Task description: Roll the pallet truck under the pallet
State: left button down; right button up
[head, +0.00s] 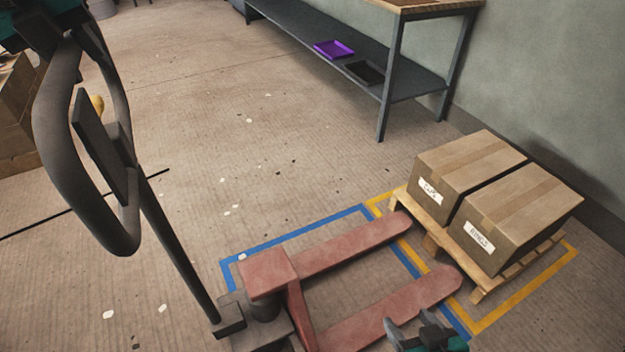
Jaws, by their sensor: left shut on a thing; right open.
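The pallet truck has two dull red forks (350,245) low over the floor, pointing right towards the pallet. Its dark looped handle (62,150) rises at the left. The wooden pallet (485,280) carries two taped cardboard boxes (500,205) with white labels. The fork tips are close to the pallet's near side; I cannot tell whether they touch it, but the forks lie almost wholly outside it. My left gripper (62,32), partly cut off at the top left, is shut on the top of the handle. My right gripper (425,332) is open and empty at the bottom edge, near the closer fork.
A blue floor outline (300,234) surrounds the forks, and a yellow outline (530,296) surrounds the pallet. A workbench (385,85) with purple and black trays on its lower shelf stands behind. Cardboard boxes (18,120) stand at the far left. The middle floor is clear.

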pick_arm(q)
jog(key=w+d+b, duration=0.1)
jog(key=w+d, duration=0.3)
jog(key=d, duration=0.3)
jog(key=shift+w+d+b, duration=0.15)
jog(key=shift+d+b, duration=0.1)
jog(key=shift+b, duration=0.05)
pick_arm(e)
jog(key=shift+d+f, duration=0.1)
jog(key=shift+f, duration=0.8)
pick_arm(q)
jog(key=shift+a+r, duration=0.15)
